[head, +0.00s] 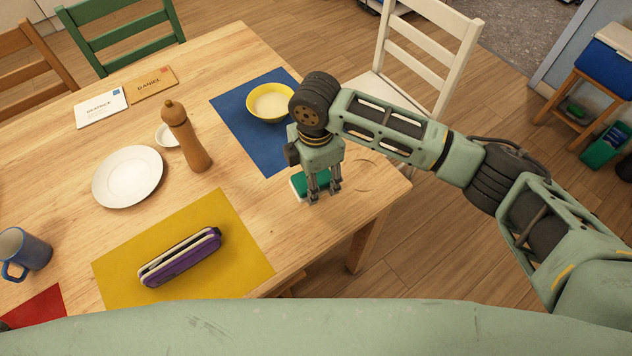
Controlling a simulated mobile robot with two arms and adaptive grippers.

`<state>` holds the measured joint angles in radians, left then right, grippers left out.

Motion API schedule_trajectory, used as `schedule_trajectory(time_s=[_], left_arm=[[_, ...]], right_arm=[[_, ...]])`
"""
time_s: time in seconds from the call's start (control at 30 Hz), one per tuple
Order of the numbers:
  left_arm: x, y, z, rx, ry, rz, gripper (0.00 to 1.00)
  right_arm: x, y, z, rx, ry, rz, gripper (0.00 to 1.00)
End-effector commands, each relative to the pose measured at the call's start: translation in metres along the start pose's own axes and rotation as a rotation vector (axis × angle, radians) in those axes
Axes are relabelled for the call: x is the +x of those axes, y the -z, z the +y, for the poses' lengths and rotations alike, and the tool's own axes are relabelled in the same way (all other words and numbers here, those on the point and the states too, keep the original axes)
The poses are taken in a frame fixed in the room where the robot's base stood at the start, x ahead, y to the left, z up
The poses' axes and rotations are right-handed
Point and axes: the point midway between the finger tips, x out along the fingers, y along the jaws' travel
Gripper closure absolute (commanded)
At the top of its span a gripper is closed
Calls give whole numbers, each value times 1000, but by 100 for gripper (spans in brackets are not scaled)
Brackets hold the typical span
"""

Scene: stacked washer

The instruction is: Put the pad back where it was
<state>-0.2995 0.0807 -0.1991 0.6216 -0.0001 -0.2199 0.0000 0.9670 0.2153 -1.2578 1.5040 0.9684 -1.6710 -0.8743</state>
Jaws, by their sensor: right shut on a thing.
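The pad (299,183), green with a white edge, is at the right end of the wooden table, near the blue placemat's lower right corner. My right gripper (324,196) points down over the table and is shut on the pad. The fingers hide part of the pad, and I cannot tell whether it touches the tabletop. A faint ring mark (376,176) shows on the bare wood just right of the gripper. My left gripper is not in view.
A yellow bowl (270,101) sits on the blue placemat (240,118). A pepper mill (187,138), a white plate (128,177) and a purple case (181,258) on a yellow placemat (232,212) stand left. A white chair (432,52) is behind my arm.

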Motion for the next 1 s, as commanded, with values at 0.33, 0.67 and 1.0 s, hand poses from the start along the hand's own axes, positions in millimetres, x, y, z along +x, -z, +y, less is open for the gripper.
schedule_trajectory(time_s=[0.33,0.67,1.0], left_arm=[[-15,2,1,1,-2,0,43],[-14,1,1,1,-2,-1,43],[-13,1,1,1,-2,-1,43]], right_arm=[[27,0,-1,-1,0,0,92],[33,0,-1,-1,1,0,92],[41,0,-1,-1,1,1,49]])
